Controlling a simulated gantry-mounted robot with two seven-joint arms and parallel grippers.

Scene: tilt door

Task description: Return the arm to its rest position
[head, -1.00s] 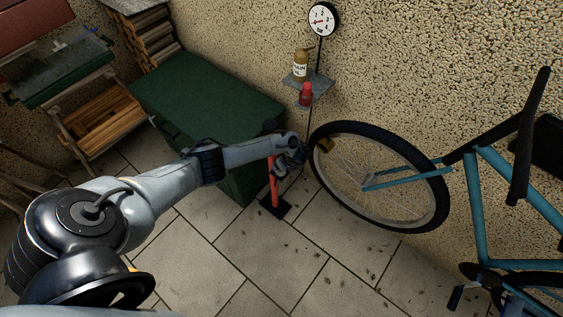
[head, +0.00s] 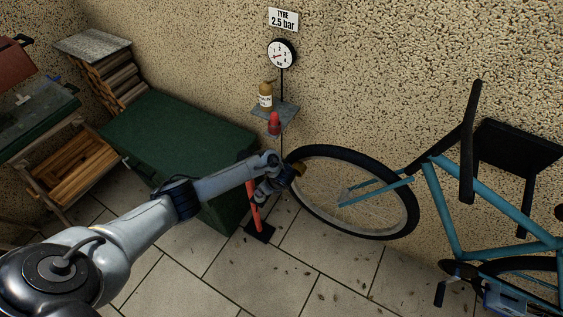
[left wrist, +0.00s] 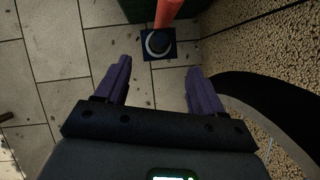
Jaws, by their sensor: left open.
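My left arm comes in from the lower left of the head view. Its left gripper (head: 266,192) is beside the upright red pump (head: 253,208), partly hidden by the wrist. In the left wrist view the two purple fingers of the left gripper (left wrist: 160,82) are spread apart with only floor between them. The red pump (left wrist: 167,12) and its dark square base (left wrist: 175,45) show beyond the fingertips, not between them. My right gripper is not in view.
The bicycle's front wheel (head: 398,226) is close to the right of the gripper. A green chest (head: 180,140) stands behind the arm. A small shelf (head: 288,112) with a bottle (head: 265,96) and a red can (head: 274,123) is on the wall above. Tiled floor is open in front.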

